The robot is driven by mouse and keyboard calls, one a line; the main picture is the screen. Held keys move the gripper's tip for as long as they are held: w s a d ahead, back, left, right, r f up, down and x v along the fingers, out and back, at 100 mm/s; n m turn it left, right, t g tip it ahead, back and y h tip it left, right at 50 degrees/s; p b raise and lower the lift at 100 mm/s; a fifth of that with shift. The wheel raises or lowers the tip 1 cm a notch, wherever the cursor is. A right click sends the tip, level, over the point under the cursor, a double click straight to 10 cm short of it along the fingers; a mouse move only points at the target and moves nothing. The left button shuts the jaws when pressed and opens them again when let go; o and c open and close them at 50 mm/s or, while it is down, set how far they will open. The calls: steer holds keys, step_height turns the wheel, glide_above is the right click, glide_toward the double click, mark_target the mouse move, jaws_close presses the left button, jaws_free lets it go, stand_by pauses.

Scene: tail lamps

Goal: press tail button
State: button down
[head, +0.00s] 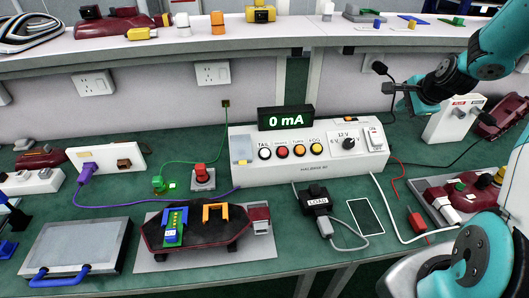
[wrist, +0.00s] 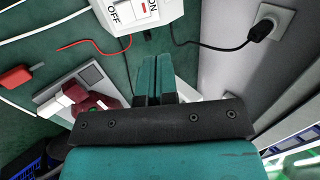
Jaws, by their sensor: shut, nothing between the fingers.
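The tail button (head: 265,153) is the pale round button under the TAIL label, leftmost in the row on the white console (head: 240,178). The display (head: 286,120) on top of the console reads 0 mA. My gripper (head: 390,89) is in the air at the upper right of the head view, well right of the tail button. In the wrist view my gripper (wrist: 156,62) is shut and empty, its teal fingers together. The wrist view shows the console's ON/OFF switch end (wrist: 138,12), but not the tail button.
Beside the tail button are the red stop (head: 282,151), orange turn (head: 299,150) and yellow fog (head: 316,149) buttons, then a voltage knob (head: 348,143). A dark red lamp (head: 205,236) lies in front. A plug (head: 380,68) is in the wall behind my gripper.

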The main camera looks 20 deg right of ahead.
steer(key=s+a+r+n+g+y, duration=0.1)
steer(key=a+r+n, duration=0.25)
steer(key=a, duration=0.45)
steer(key=s+a+r+n+g+y, duration=0.1)
steer(key=s+a+r+n+y, duration=0.1)
steer(key=a+n, duration=0.5)
steer(key=s+a+r+n+y, duration=0.1)
steer(key=a+r+n, duration=0.1)
steer(key=a, duration=0.8)
steer(key=s+a+r+n+g, duration=0.2)
steer(key=s+a+n, duration=0.5)
steer(key=s, duration=0.3)
steer(key=s+a+r+n+g+y, duration=0.1)
steer(key=s+a+r+n+g, duration=0.1)
steer(key=s+a+n, duration=0.5)
steer(key=s+g, duration=0.1)
steer(key=s, duration=0.3)
steer(key=shift+a, duration=0.3)
steer(key=shift+s+n, duration=0.1)
steer(key=shift+n, duration=0.15)
